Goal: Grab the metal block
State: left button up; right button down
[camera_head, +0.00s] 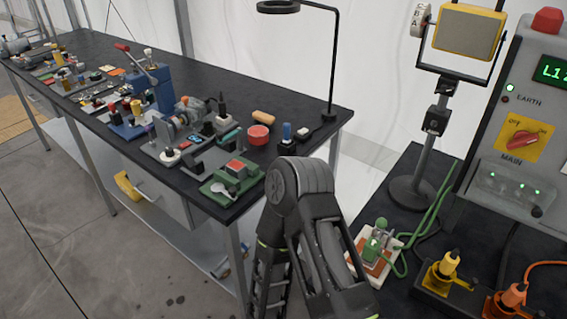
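A small grey block-like piece (196,164) lies near the front edge of the long dark workbench (85,42), left of a green fixture (236,180). I cannot tell for sure that it is the metal block, as many small grey parts sit on this bench. One of my arm's dark links stands at bottom centre, right of the bench's near corner. Its gripper is out of view or hidden, and no fingertips of either gripper show.
A red round tin (259,135), an orange piece (263,118) and a blue press (150,88) stand on the crowded bench. A lamp pole (335,65) rises at its far right corner. A second dark table at right holds a control box (519,110) and yellow plugs (447,268).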

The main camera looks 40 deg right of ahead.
aim_at(236, 168)
jog(key=z, duration=1.2)
jog(key=j+z, duration=0.25)
jog(key=z, duration=0.15)
jog(key=k+j+z, duration=0.15)
jog(key=z, duration=0.25)
jog(key=k+j+z, duration=0.1)
jog(key=j+z, duration=0.15)
jog(key=z, duration=0.15)
jog(key=k+j+z, duration=0.15)
jog(key=z, duration=0.25)
jog(key=k+j+z, duration=0.15)
jog(key=k+j, duration=0.25)
jog(key=k+j+z, duration=0.1)
jog(key=k+j, duration=0.2)
jog(key=k, duration=0.3)
